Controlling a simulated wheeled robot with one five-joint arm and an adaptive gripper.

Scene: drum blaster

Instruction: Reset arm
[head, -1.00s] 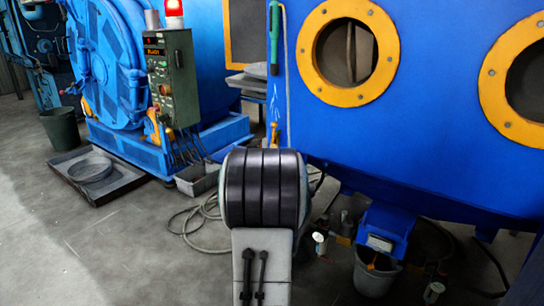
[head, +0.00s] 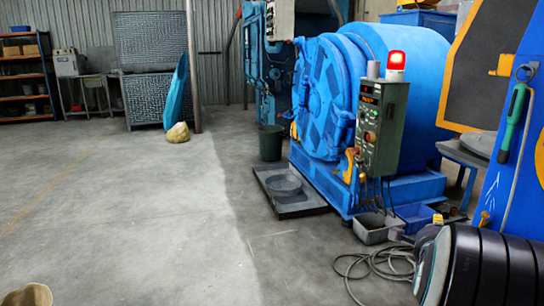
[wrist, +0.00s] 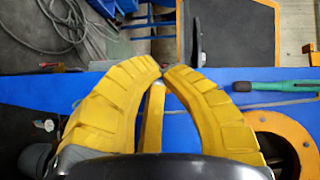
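In the wrist view, my gripper (wrist: 161,70) has two curved yellow fingers whose tips come together, so it looks shut. A narrow yellow bar (wrist: 152,118) shows between the fingers; I cannot tell whether they touch it. Behind them are a blue surface, part of an orange porthole ring (wrist: 285,135) and a green-handled tool (wrist: 285,87). In the head view, a dark ribbed part of my arm (head: 485,268) is at the lower right; my gripper is not visible there.
The blue drum machine (head: 325,100) stands right of centre, with a green control box (head: 378,130) and lit red lamp (head: 396,62). A tray (head: 300,205), grey bin (head: 375,229) and hose (head: 365,272) lie near it. The floor (head: 130,215) at left is open.

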